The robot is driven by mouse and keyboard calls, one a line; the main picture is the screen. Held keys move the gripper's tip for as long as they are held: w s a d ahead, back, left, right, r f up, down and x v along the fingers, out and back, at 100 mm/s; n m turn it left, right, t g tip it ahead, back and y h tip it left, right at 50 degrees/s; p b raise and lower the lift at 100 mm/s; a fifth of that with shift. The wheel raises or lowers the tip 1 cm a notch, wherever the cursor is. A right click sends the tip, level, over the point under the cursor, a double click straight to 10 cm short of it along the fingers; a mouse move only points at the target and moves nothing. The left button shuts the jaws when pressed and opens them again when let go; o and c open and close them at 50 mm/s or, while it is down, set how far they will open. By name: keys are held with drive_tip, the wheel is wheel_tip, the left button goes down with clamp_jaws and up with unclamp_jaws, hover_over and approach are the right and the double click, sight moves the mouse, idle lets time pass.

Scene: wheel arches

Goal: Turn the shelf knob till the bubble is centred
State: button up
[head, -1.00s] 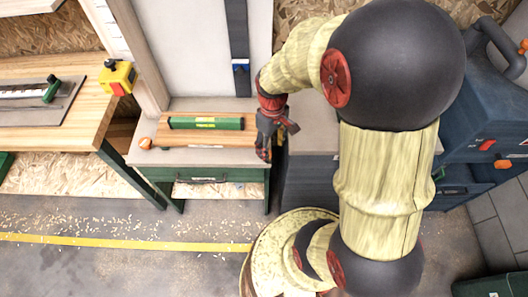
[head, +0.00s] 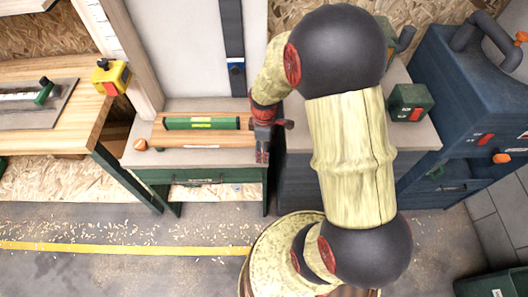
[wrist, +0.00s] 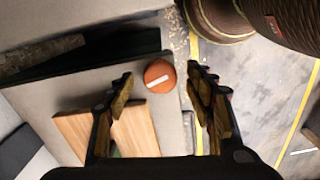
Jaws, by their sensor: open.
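The shelf knob (wrist: 160,76) is a round orange disc with a white line across it, near the shelf's front right corner in the wrist view. My gripper (wrist: 163,78) is open, one finger on each side of the knob with gaps between. In the head view my gripper (head: 262,157) hangs over the right end of the shelf (head: 190,158) and hides this knob. A green spirit level (head: 175,124) with a yellow-green vial (head: 202,123) lies on a wooden board (head: 160,136). The bubble is too small to make out.
A small orange round thing (head: 140,144) sits at the shelf's left end. A workbench (head: 85,118) with a yellow box (head: 110,76) stands at left. A green box (head: 410,102) sits on the cabinet at right. Open floor lies in front.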

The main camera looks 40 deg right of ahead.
drive_tip(key=shift+f, duration=0.65)
drive_tip(key=c, duration=0.3)
drive_tip(key=c, duration=0.8)
drive_tip(key=shift+c, duration=0.3)
drive_tip(key=shift+r+m, duration=0.1)
drive_tip(key=shift+m, duration=0.3)
